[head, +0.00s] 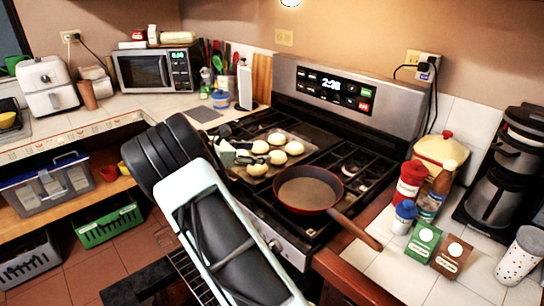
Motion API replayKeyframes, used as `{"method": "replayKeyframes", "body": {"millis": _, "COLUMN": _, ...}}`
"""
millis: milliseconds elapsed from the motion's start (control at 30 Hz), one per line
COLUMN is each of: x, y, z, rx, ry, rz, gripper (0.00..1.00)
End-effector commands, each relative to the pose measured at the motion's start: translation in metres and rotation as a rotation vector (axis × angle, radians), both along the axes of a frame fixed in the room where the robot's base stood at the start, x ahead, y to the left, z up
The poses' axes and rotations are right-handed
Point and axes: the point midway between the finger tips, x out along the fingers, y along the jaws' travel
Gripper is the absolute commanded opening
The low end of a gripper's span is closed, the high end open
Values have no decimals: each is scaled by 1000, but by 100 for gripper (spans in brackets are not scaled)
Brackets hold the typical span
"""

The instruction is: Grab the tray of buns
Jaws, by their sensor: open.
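The tray (307,149) is dark and flat and lies on the left part of the stove top. Several pale round buns (278,157) sit on it. My gripper (236,152) is at the tray's left side, close to the nearest buns. Its jaws are open, with no bun or tray edge clearly between them. I cannot tell whether it touches the tray. My arm hides the tray's near left part and the stove front below it.
A red-rimmed frying pan (305,192) sits right of the tray, its wooden handle (355,232) jutting over the front right. Bottles and small boxes (423,240) crowd the right counter. A microwave (155,70) stands at the back left.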

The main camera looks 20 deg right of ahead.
Motion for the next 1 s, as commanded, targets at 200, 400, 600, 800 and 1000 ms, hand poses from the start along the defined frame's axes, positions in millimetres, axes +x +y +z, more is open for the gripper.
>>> {"method": "replayKeyframes", "body": {"millis": 200, "x": 17, "y": 9, "z": -30, "rx": -28, "ry": 63, "rz": 52, "gripper": 59}}
{"method": "replayKeyframes", "body": {"millis": 400, "x": 25, "y": -11, "z": -40, "rx": -30, "ry": 68, "rz": 53, "gripper": 59}}
{"method": "replayKeyframes", "body": {"millis": 600, "x": 35, "y": -35, "z": -51, "rx": -29, "ry": 67, "rz": 54, "gripper": 59}}
{"method": "replayKeyframes", "body": {"millis": 800, "x": 45, "y": -56, "z": -59, "rx": -29, "ry": 66, "rz": 53, "gripper": 59}}
{"method": "replayKeyframes", "body": {"millis": 1000, "x": 56, "y": -77, "z": -69, "rx": -29, "ry": 65, "rz": 54, "gripper": 59}}
